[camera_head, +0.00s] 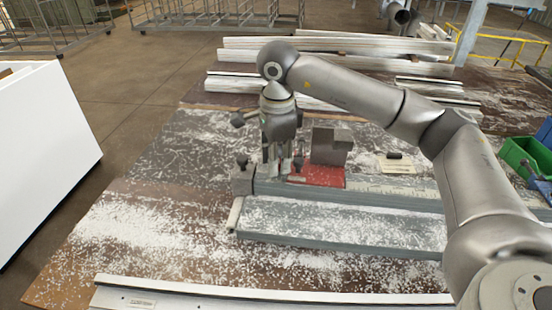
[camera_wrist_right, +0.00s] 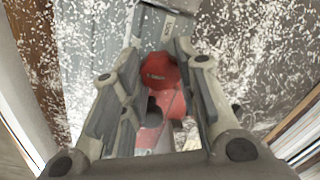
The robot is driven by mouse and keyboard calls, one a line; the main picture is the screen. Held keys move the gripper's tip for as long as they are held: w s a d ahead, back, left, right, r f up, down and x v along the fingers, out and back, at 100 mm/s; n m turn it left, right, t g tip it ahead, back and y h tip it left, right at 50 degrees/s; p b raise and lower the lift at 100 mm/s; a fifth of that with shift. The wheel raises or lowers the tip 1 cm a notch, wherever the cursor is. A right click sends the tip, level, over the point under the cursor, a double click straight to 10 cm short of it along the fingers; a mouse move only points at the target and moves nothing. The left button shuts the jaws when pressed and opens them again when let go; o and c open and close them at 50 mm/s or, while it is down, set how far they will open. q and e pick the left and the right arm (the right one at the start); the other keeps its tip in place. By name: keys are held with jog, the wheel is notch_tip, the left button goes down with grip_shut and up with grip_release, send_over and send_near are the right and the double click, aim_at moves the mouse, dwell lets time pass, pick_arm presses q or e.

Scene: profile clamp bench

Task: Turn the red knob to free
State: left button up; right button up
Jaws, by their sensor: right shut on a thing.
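The red knob (camera_wrist_right: 158,72) shows in the right wrist view, between the fingertips of my right gripper (camera_wrist_right: 158,60). The fingers lie along both its sides and are shut on it. In the head view my right gripper (camera_head: 279,170) points down at the left end of the clamp fixture, and the knob cannot be made out there behind the fingers. The fixture's red plate (camera_head: 322,177) lies just right of the fingers. My left gripper is not in view.
A dark grey block (camera_head: 331,146) stands behind the red plate. A grey profile (camera_head: 340,220) covered in white chips lies in front. Stacked white profiles (camera_head: 340,62) lie at the back. A green bin (camera_head: 524,155) stands at right.

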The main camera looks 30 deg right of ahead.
jog(key=shift+r, duration=0.1)
jog(key=o, duration=1)
jog(key=shift+o, duration=0.2)
notch_tip(320, 180, up, 12)
jog(key=shift+s, duration=0.3)
